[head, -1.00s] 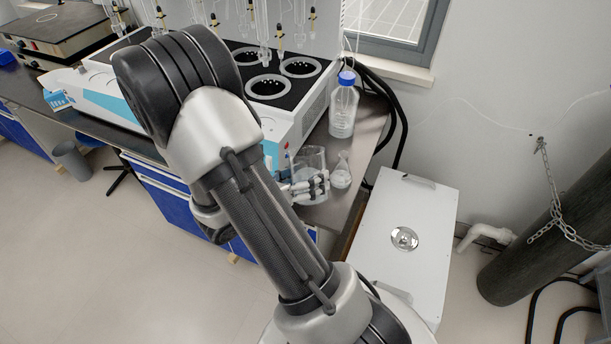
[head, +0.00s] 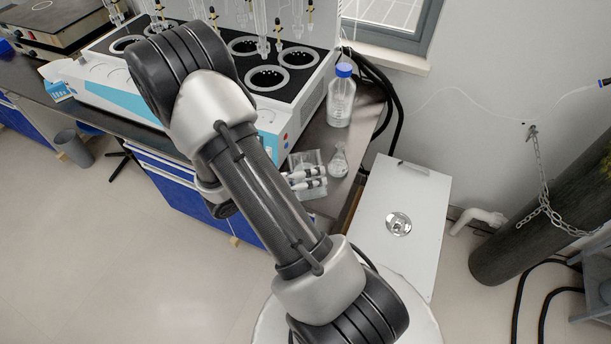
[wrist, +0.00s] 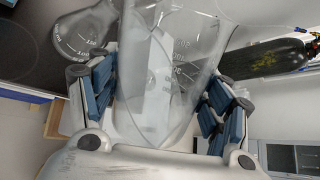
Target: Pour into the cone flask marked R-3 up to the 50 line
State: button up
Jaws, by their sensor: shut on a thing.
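My gripper (head: 312,180) is shut on a clear glass beaker (head: 304,160) at the front right of the bench. The wrist view shows the beaker (wrist: 160,75) between the two fingers, with white graduation marks on its wall. It looks tilted, and its liquid level is hard to tell. A clear cone flask (head: 338,162) stands on the bench just right of the beaker. In the wrist view the flask (wrist: 82,38) is at the upper left, partly behind the beaker's edge, with white volume marks. No R-3 label is readable.
A blue-capped clear bottle (head: 341,98) stands behind the flask. The white and blue distiller unit (head: 270,125) fills the bench to the left. A white box (head: 385,215) stands beside the bench end, and black hoses (head: 392,105) run behind.

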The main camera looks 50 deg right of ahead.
jog(key=shift+r+p, duration=0.3)
jog(key=shift+p, duration=0.4)
jog(key=shift+p, duration=0.3)
jog(key=shift+r+n+g+y+p, duration=0.4)
jog(key=shift+r+n+y+p, duration=0.15)
jog(key=shift+p, duration=1.2)
jog(key=shift+w+r+p, duration=0.1)
jog(key=shift+r+p, duration=0.05)
jog(key=shift+p, duration=1.35)
dwell(2.8)
dwell(1.0)
